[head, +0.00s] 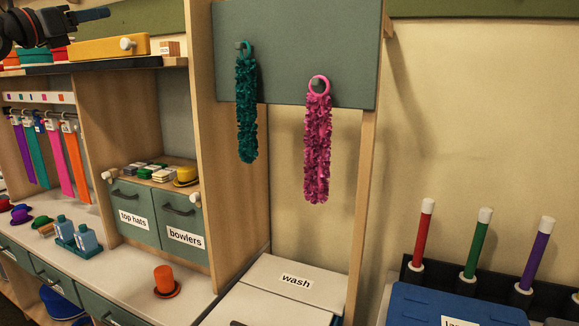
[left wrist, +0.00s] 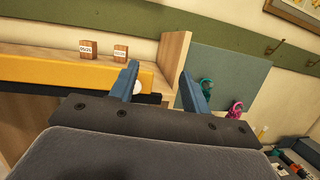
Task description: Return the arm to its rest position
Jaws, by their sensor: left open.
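My left gripper (head: 95,14) is at the top left of the head view, above the shelf with the yellow box. In the left wrist view its two blue fingers (left wrist: 160,82) stand apart with nothing held between them. Beyond the fingers are the yellow box (left wrist: 75,78), the end of the wooden shelf and the grey-green panel (left wrist: 228,75). My right arm and gripper are not in either view.
A teal garland (head: 246,110) and a pink garland (head: 317,145) hang on the panel. The yellow box (head: 95,47) lies on the upper shelf. An orange hat (head: 164,280) stands on the counter. Coloured sticks stand in a black rack (head: 410,272) at the right.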

